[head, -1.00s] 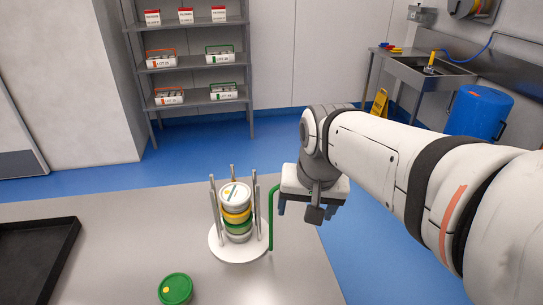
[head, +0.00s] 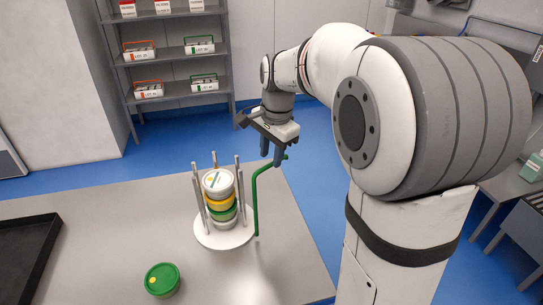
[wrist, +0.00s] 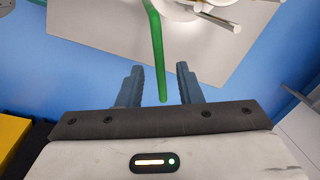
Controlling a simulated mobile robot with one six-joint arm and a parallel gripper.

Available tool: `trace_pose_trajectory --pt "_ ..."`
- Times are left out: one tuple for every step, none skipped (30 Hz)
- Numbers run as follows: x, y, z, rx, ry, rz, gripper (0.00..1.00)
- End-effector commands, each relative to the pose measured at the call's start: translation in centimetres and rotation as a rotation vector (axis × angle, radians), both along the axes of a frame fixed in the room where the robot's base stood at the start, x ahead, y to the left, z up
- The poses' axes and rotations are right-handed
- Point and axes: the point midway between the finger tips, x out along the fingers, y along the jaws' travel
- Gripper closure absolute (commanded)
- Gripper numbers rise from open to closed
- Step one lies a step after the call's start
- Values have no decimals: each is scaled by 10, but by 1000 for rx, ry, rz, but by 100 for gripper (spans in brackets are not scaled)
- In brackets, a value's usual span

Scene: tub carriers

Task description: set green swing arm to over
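The green swing arm (head: 256,205) stands at the right edge of the tub carrier's white round base (head: 212,239). Its upper part bends outward to the right, away from the stack. The carrier's grey posts surround stacked tubs (head: 219,184), with a white lid on top and yellow and green below. My gripper (head: 272,156) is at the outer end of the swing arm. In the wrist view my gripper (wrist: 159,68) is open, and the green swing arm (wrist: 156,40) runs between its fingers. I see no clear contact.
A loose tub with a green lid (head: 162,280) stands on the grey table (head: 110,225) left of the carrier. A black tray (head: 28,262) lies at the table's left. A shelf (head: 172,92) with lot boxes stands behind, across blue floor.

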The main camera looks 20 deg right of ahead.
Motion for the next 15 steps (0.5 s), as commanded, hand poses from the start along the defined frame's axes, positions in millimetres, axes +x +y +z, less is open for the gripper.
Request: trace_pose_trajectory --pt "0 1 -6 0 4 0 68" --pt "1 1 -9 1 3 1 68" --pt "1 1 -13 0 2 1 68" --pt "1 1 -14 0 2 1 68" --pt "2 1 -16 0 2 1 68" --pt "2 1 -18 0 1 1 68" --pt "2 1 -18 0 0 1 68" --pt "2 2 -19 0 0 2 68" --pt "2 2 -19 0 0 2 68" --pt "2 2 -19 0 0 2 68" --pt "2 2 -19 0 0 2 68" --pt "2 2 -19 0 0 2 68" --pt "2 2 -19 0 0 2 68" --pt "2 2 -19 0 0 2 68" --pt "2 2 -19 0 0 2 71"
